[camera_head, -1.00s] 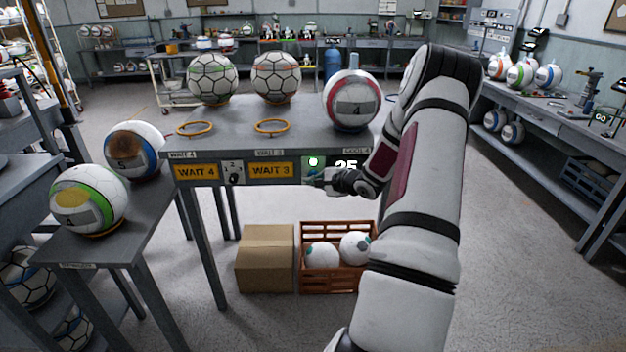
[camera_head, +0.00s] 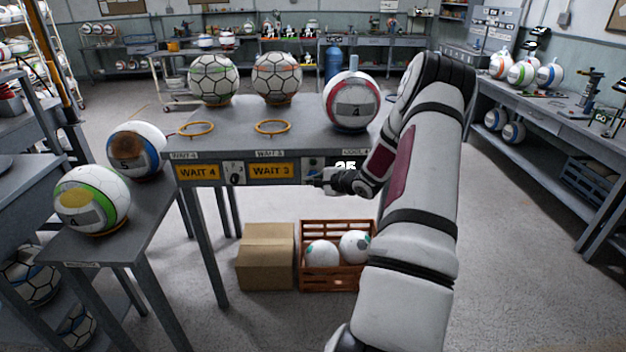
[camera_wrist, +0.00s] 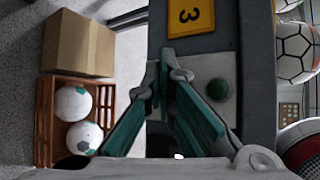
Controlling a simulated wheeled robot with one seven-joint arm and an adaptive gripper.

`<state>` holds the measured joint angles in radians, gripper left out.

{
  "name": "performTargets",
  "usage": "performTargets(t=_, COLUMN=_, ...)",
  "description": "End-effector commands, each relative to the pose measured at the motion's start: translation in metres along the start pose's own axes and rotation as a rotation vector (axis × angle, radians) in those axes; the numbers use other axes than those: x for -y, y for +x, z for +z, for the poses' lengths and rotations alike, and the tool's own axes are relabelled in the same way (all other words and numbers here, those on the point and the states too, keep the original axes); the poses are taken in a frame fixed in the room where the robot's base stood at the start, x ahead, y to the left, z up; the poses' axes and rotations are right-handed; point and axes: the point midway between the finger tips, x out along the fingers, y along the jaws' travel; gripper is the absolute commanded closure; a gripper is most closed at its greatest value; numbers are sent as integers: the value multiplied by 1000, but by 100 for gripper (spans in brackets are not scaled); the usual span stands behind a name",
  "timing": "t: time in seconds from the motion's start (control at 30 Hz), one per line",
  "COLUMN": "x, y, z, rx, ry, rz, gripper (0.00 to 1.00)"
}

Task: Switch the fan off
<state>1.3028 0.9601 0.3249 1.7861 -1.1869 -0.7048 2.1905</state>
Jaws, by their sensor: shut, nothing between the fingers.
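A control panel (camera_head: 313,163) is on the front edge of the grey table, right of the WAIT 3 sign, with white digits reading 25 beside it. My gripper (camera_head: 313,181) is shut and empty, its tips at the lower part of this panel. In the wrist view my gripper (camera_wrist: 166,70) has its teal-padded fingers converging in front of the table front. A pale panel with a dark round knob (camera_wrist: 218,90) lies just right of the fingers. I cannot tell whether the tips touch it. No fan can be made out; my arm hides part of the table's right end.
The grey table (camera_head: 240,140) carries two patterned balls, a red-and-white ball (camera_head: 351,101) and two orange rings. Below are a cardboard box (camera_head: 265,257) and an orange crate (camera_head: 333,283) with two balls. A side table (camera_head: 100,248) with two balls stands left.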

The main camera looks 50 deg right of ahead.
Motion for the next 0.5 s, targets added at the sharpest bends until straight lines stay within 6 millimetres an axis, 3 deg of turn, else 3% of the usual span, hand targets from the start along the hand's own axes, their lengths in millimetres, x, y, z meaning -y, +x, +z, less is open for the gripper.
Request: performTargets(t=0.5, x=-4, y=-5, z=3, rx=0, ry=1, rz=1, gripper=100)
